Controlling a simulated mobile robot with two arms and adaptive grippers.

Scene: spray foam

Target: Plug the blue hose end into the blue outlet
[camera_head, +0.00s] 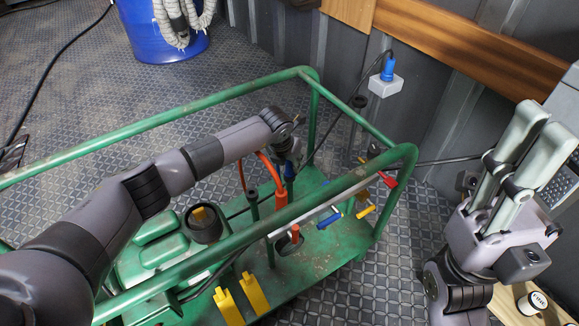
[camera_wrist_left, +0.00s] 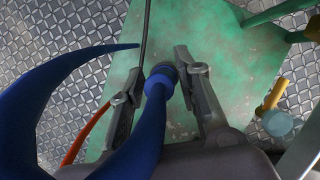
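The blue hose end (camera_wrist_left: 160,82) sits between the two fingers of my left gripper (camera_wrist_left: 160,75) in the left wrist view, its dark tip pointing away from the camera. The fingers close in on both sides of it. In the head view my left gripper (camera_head: 286,150) is above the green cart, and the blue hose end (camera_head: 289,172) shows just below it, pointing down. I cannot make out the blue outlet clearly; a blue handle (camera_head: 329,219) is on the pale manifold bar (camera_head: 305,216). My right gripper (camera_head: 513,160) is raised at the right, its fingers apart and empty.
The green cart rail (camera_head: 245,235) runs in front of the left gripper. An orange hose end (camera_head: 281,199) stands close beside the blue one. Yellow (camera_head: 366,211) and red (camera_head: 388,180) handles stick out at the right. A blue barrel (camera_head: 160,35) stands behind.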

